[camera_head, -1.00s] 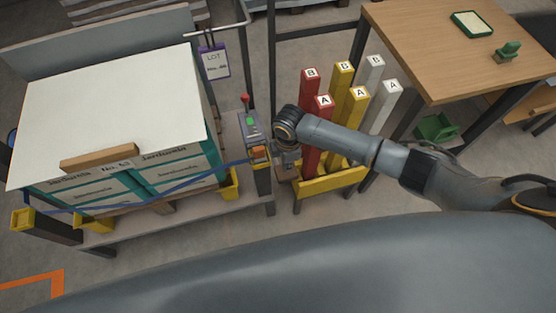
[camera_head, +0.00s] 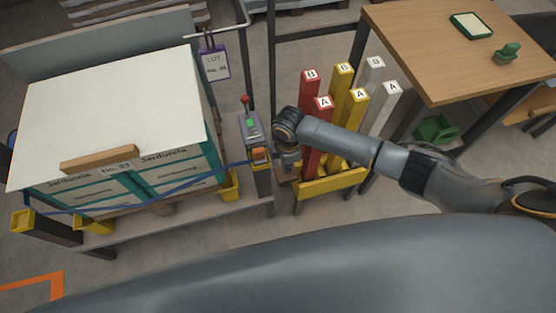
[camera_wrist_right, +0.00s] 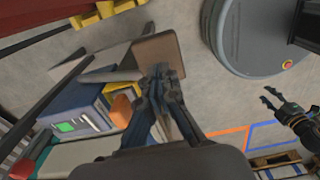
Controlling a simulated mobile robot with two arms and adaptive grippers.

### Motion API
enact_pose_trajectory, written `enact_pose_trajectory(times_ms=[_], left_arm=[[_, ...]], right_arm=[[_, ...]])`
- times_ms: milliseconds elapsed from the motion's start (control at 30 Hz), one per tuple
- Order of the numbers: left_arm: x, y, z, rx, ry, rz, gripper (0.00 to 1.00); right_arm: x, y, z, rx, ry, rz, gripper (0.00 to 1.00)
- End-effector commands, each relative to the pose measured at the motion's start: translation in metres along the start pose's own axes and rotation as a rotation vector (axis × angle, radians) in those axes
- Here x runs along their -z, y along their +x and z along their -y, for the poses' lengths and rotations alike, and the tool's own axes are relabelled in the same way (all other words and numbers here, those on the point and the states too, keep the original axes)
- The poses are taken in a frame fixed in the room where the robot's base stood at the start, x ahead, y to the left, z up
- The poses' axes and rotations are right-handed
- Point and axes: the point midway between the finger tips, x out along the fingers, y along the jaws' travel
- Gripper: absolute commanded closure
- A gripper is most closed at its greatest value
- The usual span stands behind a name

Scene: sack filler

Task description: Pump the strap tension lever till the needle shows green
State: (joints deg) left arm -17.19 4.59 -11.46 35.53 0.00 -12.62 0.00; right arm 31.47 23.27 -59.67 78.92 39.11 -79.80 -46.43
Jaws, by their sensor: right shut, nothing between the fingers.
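The strap tensioner (camera_head: 252,128) is a grey box with a small green display and an orange part, on a post at the load's right. It shows at left in the right wrist view (camera_wrist_right: 75,115). A brown pad on a grey arm (camera_wrist_right: 158,52), which looks like the lever, lies just ahead of my right fingertips. My right gripper (camera_wrist_right: 162,72) is shut and empty, close to or touching it; contact is unclear. In the head view my right gripper (camera_head: 288,162) is mostly behind its wrist. My left gripper (camera_wrist_right: 268,97) is open and empty. No needle is readable.
Strapped cartons under a white sheet (camera_head: 110,105) stand left of the tensioner, with a blue strap (camera_head: 190,183) along their front. A yellow rack (camera_head: 330,185) of red, yellow and white posts stands close right of my gripper. A wooden table (camera_head: 455,45) is farther right.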

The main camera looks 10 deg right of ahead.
Motion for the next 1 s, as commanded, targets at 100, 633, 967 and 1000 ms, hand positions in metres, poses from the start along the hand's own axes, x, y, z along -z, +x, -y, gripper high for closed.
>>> enact_pose_trajectory(times_ms=[100, 633, 967, 1000], left_arm=[[0.000, 0.000, 0.000, 0.000, 0.000, 0.000, 0.60], [-0.003, 0.032, 0.000, 0.000, 0.000, 0.000, 0.60], [-0.005, 0.057, -0.001, 0.000, 0.000, 0.000, 0.60], [-0.005, 0.060, -0.001, 0.000, 0.000, 0.000, 0.60]], right_arm=[[0.000, 0.000, 0.000, 0.000, 0.000, 0.000, 1.00], [0.000, 0.049, 0.000, 0.001, 0.000, 0.001, 1.00], [0.000, 0.086, 0.000, -0.001, 0.001, 0.001, 1.00], [0.000, 0.090, 0.000, -0.001, 0.000, 0.001, 1.00]])
